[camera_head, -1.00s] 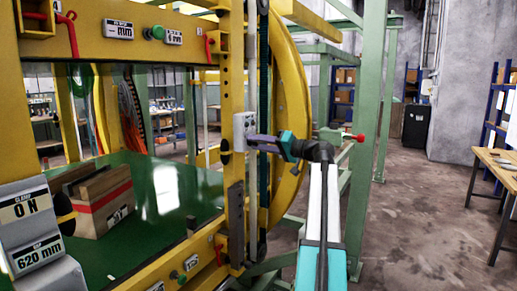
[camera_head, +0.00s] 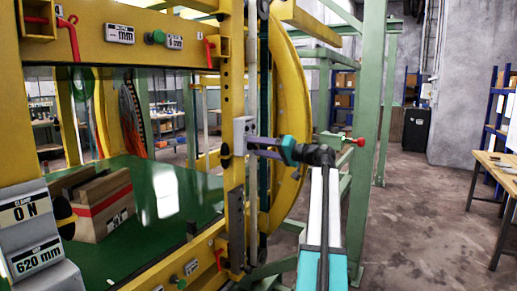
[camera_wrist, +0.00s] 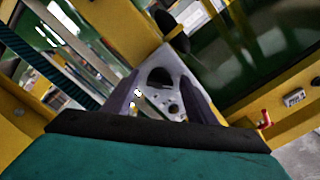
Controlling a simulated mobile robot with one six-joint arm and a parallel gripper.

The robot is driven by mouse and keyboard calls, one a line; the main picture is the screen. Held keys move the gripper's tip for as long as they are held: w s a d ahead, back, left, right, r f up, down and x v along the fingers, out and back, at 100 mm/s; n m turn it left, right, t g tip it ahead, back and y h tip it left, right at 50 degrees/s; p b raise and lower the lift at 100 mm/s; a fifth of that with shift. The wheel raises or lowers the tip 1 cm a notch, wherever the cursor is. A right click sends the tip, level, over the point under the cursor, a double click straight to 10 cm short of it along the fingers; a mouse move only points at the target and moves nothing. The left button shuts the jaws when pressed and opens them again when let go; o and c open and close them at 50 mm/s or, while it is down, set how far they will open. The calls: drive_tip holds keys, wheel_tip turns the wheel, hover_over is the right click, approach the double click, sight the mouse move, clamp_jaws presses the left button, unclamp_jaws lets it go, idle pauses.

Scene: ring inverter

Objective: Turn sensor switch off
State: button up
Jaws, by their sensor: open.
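A small light grey box (camera_head: 241,128), seemingly the sensor switch housing, is mounted on the yellow upright post (camera_head: 232,80) in the head view. My gripper (camera_head: 253,141) is open, right at the box. In the wrist view my gripper (camera_wrist: 160,95) has its two fingers on either side of the panel's lower part. I cannot tell whether they touch it, nor the switch position.
The yellow ring (camera_head: 293,110) stands just behind my arm. A green post (camera_head: 368,130) and a red knob (camera_head: 360,141) are to the right. A display box (camera_head: 38,235) reading ON and 620 mm is at the lower left. Open floor (camera_head: 425,220) lies at right.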

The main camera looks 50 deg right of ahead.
drive_tip(key=v, duration=1.3)
drive_tip(key=shift+s, duration=0.35)
